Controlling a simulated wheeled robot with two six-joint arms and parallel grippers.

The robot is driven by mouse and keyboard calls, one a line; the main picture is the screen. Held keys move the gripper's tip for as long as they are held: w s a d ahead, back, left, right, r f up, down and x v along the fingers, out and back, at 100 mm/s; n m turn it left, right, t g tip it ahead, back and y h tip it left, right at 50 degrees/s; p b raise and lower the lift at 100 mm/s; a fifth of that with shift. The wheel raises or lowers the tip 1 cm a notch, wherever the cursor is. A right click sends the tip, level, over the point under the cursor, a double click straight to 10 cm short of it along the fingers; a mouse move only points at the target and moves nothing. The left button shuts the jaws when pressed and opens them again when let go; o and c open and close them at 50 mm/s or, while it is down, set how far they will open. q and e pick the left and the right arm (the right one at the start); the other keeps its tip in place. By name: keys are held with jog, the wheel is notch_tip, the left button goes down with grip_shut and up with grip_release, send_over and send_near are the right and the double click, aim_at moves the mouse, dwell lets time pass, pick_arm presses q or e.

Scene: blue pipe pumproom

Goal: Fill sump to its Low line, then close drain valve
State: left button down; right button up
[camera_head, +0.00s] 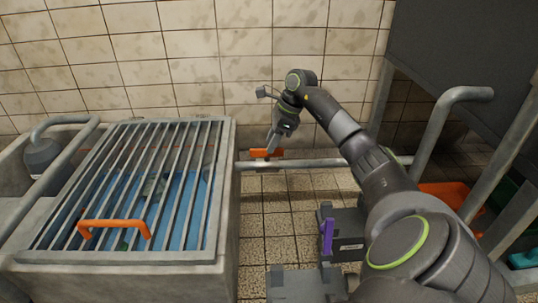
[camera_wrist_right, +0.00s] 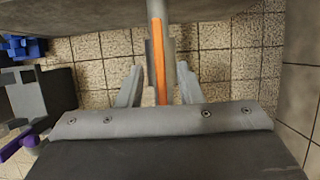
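The sump (camera_head: 228,240) is a concrete basin at the left, covered by a grey bar grate (camera_head: 125,250) with an orange handle (camera_head: 115,224). Blue shows below the bars; I cannot make out a Low line. The drain valve's orange lever (camera_head: 266,153) lies along a grey pipe (camera_head: 310,163) coming out of the sump's right side. In the right wrist view the lever (camera_wrist_right: 158,60) runs lengthwise between the fingers. My right gripper (camera_head: 272,143) is at the lever, its fingers open (camera_wrist_right: 158,88) with gaps on both sides. My left gripper is not in view.
A bent grey pipe (camera_head: 70,121) stands over a side basin at the far left. Grey pipe rails (camera_head: 440,130) and an orange bin (camera_head: 446,193) are at the right. A tiled wall (camera_head: 230,60) is behind. Tiled floor (camera_head: 285,215) lies open below the valve.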

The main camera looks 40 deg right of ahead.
aim_at(267, 155)
jog(key=shift+b+x, duration=0.5)
jog(key=shift+x, duration=0.75)
grip_shut()
